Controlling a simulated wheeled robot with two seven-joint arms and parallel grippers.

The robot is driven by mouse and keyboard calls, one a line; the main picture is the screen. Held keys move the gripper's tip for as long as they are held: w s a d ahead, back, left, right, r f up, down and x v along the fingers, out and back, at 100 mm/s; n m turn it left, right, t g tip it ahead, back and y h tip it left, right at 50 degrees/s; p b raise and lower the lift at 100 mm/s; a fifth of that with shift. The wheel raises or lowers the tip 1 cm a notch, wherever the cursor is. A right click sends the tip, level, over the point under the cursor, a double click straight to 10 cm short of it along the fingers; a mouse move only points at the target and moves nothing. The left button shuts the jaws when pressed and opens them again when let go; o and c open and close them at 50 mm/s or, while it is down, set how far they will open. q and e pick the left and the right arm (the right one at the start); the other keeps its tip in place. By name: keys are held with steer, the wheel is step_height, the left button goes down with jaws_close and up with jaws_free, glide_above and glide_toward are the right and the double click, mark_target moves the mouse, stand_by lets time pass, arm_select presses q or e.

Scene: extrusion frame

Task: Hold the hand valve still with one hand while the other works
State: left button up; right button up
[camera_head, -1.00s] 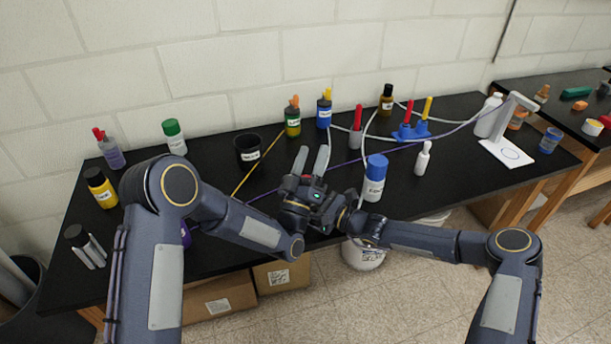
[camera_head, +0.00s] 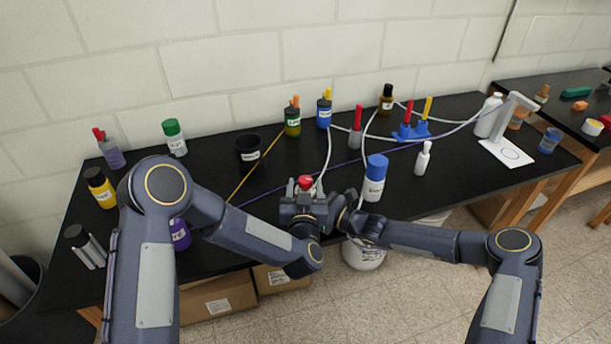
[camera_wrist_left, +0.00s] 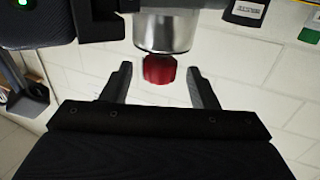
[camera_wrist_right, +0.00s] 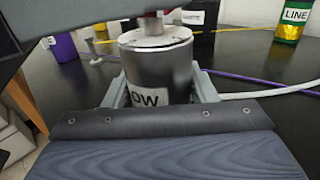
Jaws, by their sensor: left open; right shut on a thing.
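The hand valve is a metal cylinder (camera_wrist_right: 158,65) with a white label, partly hidden, ending in "OW". It stands upright in the right wrist view. My right gripper (camera_wrist_right: 160,85) is shut on its body, with a finger on each side. The valve's red knob (camera_wrist_left: 160,69) shows in the left wrist view, between the two spread fingers of my left gripper (camera_wrist_left: 159,72). The left fingers are open, with a visible gap on both sides of the knob. In the head view the red knob (camera_head: 305,183) shows just above my left gripper, which hides most of the valve.
A blue-capped bottle (camera_head: 375,178) stands close to the right of the grippers. A black cup (camera_head: 248,150) and a purple bottle (camera_head: 180,234) stand to the left. White, yellow and purple lines run across the black bench (camera_head: 290,160). A bucket (camera_head: 363,254) is below the front edge.

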mark_target(305, 176)
arm_select(q)
steer(key=shift+w, duration=2.25)
steer(key=c, duration=1)
